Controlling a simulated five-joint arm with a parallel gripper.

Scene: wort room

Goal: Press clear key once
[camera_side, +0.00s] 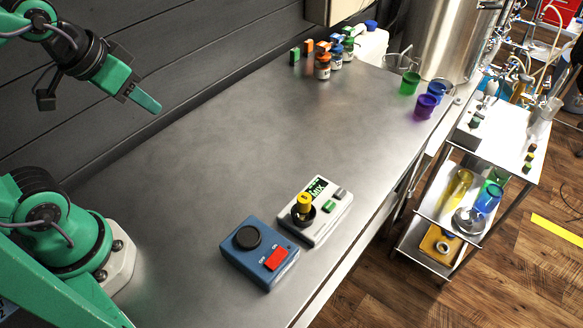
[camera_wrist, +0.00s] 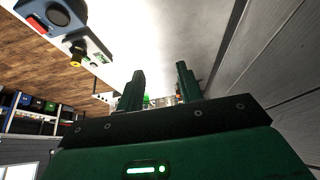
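A white device (camera_side: 321,229) sits near the table's front edge. It has a display reading MIX (camera_side: 317,189), a green key (camera_side: 328,207) and a grey key (camera_side: 341,194); I cannot read a label on either key. A yellow-capped vial (camera_side: 304,202) stands in its round black holder. In the wrist view the device (camera_wrist: 88,45) is at the upper left, with its keys too small to tell apart clearly. My gripper (camera_side: 149,103) is raised at the upper left of the side view, far from the device. The wrist view shows its two fingers (camera_wrist: 160,85) apart with nothing held.
A blue box (camera_side: 258,270) with a black round plate and a red switch stands left of the device. Several small bottles (camera_side: 323,66) and coloured cups (camera_side: 425,105) are at the table's far end. The middle of the metal table (camera_side: 235,140) is clear. A dark panelled wall runs behind.

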